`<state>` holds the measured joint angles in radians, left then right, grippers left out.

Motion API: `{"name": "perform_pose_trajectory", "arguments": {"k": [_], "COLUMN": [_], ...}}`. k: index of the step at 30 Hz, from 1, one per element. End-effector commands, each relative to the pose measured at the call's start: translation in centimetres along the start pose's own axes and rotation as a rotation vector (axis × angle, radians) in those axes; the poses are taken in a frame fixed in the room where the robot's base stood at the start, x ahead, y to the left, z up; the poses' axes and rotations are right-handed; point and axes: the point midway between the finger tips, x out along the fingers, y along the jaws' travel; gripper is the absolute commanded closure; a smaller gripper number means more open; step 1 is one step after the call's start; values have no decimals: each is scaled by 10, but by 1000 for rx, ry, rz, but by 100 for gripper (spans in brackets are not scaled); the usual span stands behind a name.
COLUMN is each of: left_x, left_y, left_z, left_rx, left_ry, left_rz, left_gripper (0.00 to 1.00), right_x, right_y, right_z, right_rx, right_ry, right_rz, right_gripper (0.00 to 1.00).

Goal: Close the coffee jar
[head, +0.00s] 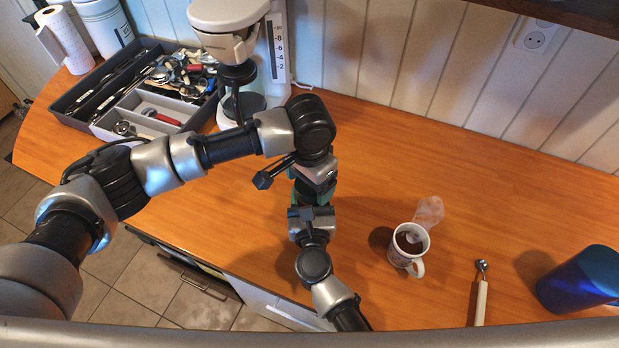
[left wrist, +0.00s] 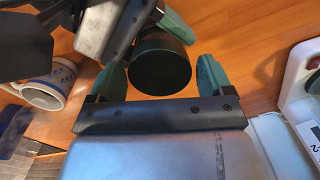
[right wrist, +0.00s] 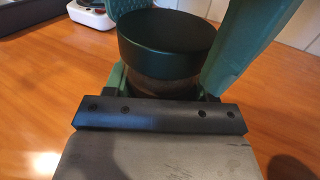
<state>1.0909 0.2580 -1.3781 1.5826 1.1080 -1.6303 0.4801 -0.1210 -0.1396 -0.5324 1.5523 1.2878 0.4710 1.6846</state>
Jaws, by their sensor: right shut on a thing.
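The coffee jar (right wrist: 160,88) has brown contents and a dark lid (right wrist: 165,42) on top. I cannot tell whether the lid is fully tightened. My right gripper (right wrist: 165,85) is shut on the jar body and holds it upright. My left gripper (left wrist: 161,72) has its green fingers apart on either side of the dark lid in the left wrist view, with small gaps visible. In the head view, my arms mostly hide the jar; my left gripper (head: 312,182) is above my right gripper (head: 310,212).
A steaming mug (head: 408,262) stands to the right, with a scoop (head: 481,295) and a blue container (head: 583,280) farther right. A coffee machine (head: 228,18) and a utensil tray (head: 98,128) are at back left. The back right counter is clear.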

Motion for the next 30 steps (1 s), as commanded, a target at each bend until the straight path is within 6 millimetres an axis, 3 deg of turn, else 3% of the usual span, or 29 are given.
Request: {"name": "perform_pose_trajectory", "arguments": {"k": [1, 8, 14, 15, 20, 30], "left_x": [0, 0, -1, -1, -1, -4], "left_y": [0, 0, 0, 0, 0, 0], "left_z": [0, 0, 0, 0, 0, 0], "left_rx": [0, 0, 4, 4, 4, 4], "left_ry": [0, 0, 1, 1, 1, 1], "left_rz": [0, 0, 0, 0, 0, 0], "left_gripper": [27, 62, 63, 31, 7, 5], "right_x": [0, 0, 0, 0, 0, 0], "right_y": [0, 0, 0, 0, 0, 0], "right_z": [0, 0, 0, 0, 0, 0], "right_rx": [0, 0, 0, 0, 0, 0], "right_ry": [-1, -1, -1, -1, -1, -1], "right_rz": [0, 0, 0, 0, 0, 0], "right_gripper": [100, 100, 100, 100, 100, 100]}}
